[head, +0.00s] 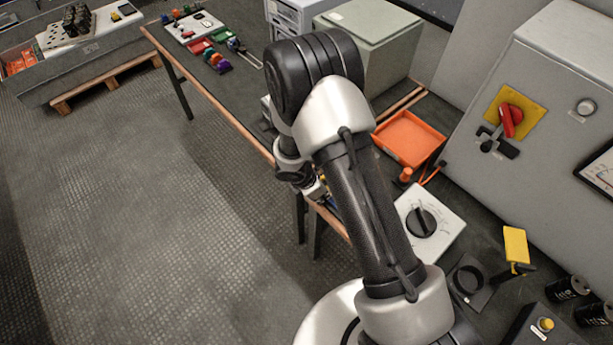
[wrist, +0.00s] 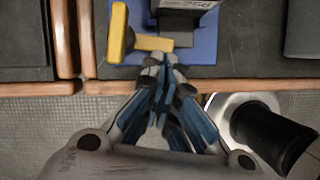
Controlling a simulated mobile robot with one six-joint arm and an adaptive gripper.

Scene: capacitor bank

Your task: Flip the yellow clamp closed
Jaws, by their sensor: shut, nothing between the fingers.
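The yellow clamp (wrist: 119,34) shows in the wrist view, with one bar running up the picture and a short arm reaching right. It sits at a blue base (wrist: 204,48) that bears a dark grey block (wrist: 182,25). My gripper (wrist: 165,62) is shut and empty, its tips just below the right end of the clamp's arm. I cannot tell whether they touch. In the head view my gripper (head: 318,192) is small and partly hidden by my arm, which also covers most of the clamp's area.
A wooden bench edge (wrist: 240,88) runs below the blue base. In the head view, an orange tray (head: 408,138), a grey dial box (head: 441,238) and a yellow paddle (head: 515,245) stand right of my arm. A grey cabinet (head: 545,75) stands behind. The floor (head: 150,210) at left is clear.

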